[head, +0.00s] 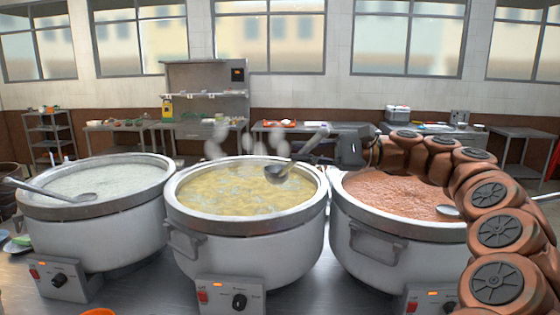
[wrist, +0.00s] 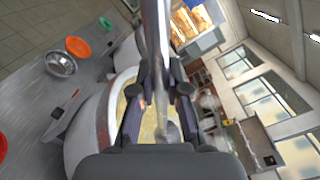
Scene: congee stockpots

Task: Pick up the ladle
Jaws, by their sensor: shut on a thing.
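The ladle (head: 280,172) is grey metal. In the head view it hangs tilted over the middle stockpot (head: 245,222), its bowl at the right part of the opening and its handle rising to the right. My gripper (head: 328,133) is shut on the handle; the gripper itself partly hides it. In the wrist view my gripper (wrist: 160,84) has its two dark fingers on either side of the ladle's handle (wrist: 154,25), which runs up out of the picture. I cannot tell whether the bowl touches the yellow congee.
A left pot (head: 100,222) of white congee holds another ladle (head: 60,194). A right pot (head: 385,246) of reddish congee has a ladle (head: 448,211) at its right rim. Steam rises over the middle pot. Shelves and counters line the back wall.

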